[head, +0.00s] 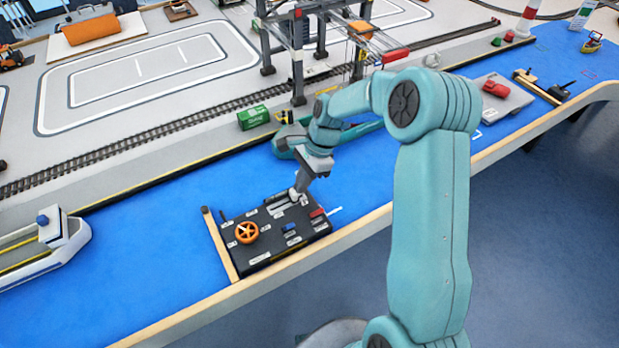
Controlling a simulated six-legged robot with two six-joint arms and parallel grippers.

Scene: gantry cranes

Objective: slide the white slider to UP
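A dark control panel (262,259) lies flat on the blue surface near the table's front edge. Pale slots and plates (278,211) show in its upper right part, but the white slider cannot be told clearly from them at this size. My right gripper (298,193) points down at the panel's upper edge, with its fingertips at or just above the pale slot area. Its fingers are too small to tell open from shut, and it hides part of the panel there. My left gripper is not in view.
The panel also carries an orange wheel (246,233), a blue part (289,228) and a red part (317,213). A wooden bar (220,245) lies along its left side. A teal ship (284,146), a green container (253,117) and crane legs (298,80) stand behind.

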